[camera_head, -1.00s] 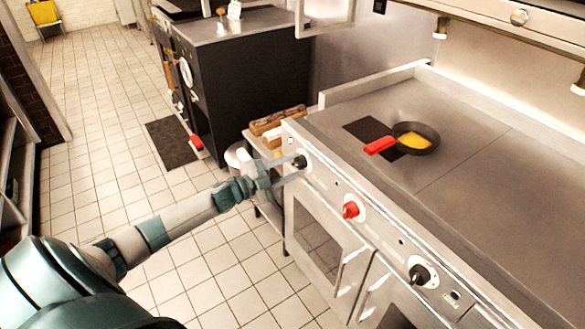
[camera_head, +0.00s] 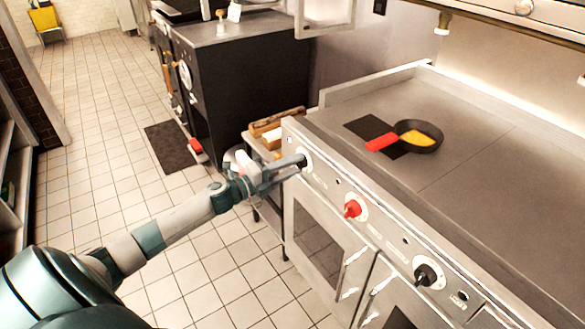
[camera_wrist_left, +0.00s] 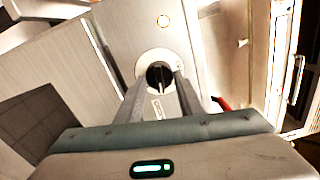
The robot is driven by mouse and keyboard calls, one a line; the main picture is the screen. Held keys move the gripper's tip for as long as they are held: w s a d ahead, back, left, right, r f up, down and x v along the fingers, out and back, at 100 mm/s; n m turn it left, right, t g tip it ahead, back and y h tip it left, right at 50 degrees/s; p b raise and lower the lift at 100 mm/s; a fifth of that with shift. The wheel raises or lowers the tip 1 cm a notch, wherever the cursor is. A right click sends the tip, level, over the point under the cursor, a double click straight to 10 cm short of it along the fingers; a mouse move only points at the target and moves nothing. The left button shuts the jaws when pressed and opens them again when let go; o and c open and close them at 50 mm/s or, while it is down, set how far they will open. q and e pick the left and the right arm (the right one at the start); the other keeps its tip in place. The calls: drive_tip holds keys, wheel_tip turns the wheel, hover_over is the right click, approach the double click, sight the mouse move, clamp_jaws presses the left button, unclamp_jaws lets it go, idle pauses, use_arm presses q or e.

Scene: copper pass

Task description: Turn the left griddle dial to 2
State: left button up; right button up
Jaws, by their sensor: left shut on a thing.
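The left griddle dial (camera_wrist_left: 159,74) is a black knob on a round pale plate at the left end of the range's front panel. My left gripper (camera_head: 296,164) reaches it from the left. In the left wrist view the fingers (camera_wrist_left: 158,88) lie on either side of the knob and are shut on it. In the head view the fingers mostly hide this dial, and I cannot read its setting. A red dial (camera_head: 352,208) and another black dial (camera_head: 425,275) sit further right on the panel. My right gripper is not in view.
A black pan (camera_head: 424,133) with yellow food and a red handle stands on the griddle top (camera_head: 470,165). Oven doors with handles (camera_head: 357,254) are below the panel. A dark cabinet (camera_head: 250,85) stands behind.

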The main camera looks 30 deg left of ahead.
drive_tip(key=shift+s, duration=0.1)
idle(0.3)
use_arm(q)
drive_tip(key=o, duration=1)
drive_tip(key=shift+o, duration=0.2)
drive_tip(key=b+v, duration=0.2)
drive_tip(key=v, duration=1.5)
drive_tip(key=shift+s, duration=0.2)
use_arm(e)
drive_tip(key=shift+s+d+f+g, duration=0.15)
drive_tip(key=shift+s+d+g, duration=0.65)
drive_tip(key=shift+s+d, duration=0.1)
use_arm(q)
drive_tip(key=shift+a+f, duration=0.1)
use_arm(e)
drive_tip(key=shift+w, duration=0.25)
